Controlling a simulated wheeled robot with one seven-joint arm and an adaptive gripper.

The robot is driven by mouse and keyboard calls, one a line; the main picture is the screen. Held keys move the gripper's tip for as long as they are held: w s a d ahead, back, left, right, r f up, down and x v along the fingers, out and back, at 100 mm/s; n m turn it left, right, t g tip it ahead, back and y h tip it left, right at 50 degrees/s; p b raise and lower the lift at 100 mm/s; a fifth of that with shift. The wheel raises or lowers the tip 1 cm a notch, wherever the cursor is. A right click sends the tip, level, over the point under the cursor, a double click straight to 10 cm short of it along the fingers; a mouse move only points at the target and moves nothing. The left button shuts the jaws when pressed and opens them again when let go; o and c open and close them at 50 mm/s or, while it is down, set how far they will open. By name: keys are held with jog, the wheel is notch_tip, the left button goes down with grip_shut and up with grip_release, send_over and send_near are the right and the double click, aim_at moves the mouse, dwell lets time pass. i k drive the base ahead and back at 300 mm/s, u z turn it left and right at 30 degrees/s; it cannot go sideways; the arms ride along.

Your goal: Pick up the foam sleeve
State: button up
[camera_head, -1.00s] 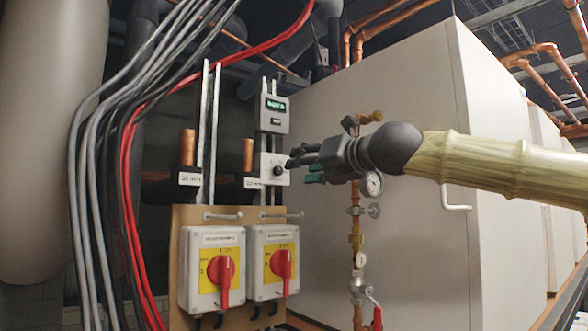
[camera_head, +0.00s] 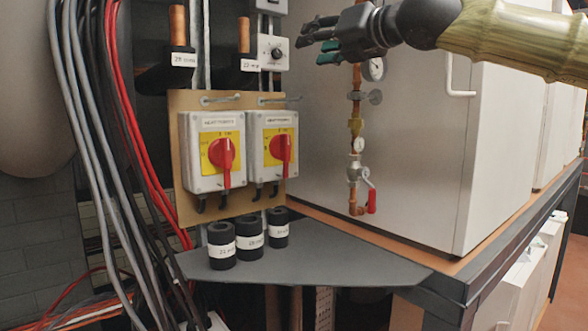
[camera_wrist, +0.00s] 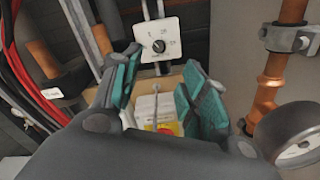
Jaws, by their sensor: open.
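Three short black foam sleeves with white labels stand upright in a row on a dark grey shelf (camera_head: 340,270): a left one (camera_head: 222,255), a middle one (camera_head: 249,250) and a right one (camera_head: 278,237). Their label print is too small to read surely. My gripper (camera_head: 315,38) is open and empty, high above and to the right of the sleeves, in front of the white cabinet. In the wrist view its teal-padded fingers (camera_wrist: 160,88) are spread, with a switch box behind the gap. No loose sleeve shows in the wrist view.
Two red-handled switch boxes (camera_head: 213,150) (camera_head: 273,147) sit on a board behind the sleeves. Grey, black and red cables (camera_head: 120,150) hang at left. The shelf's right part is clear.

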aim_at(249, 241)
jog(key=k, duration=1)
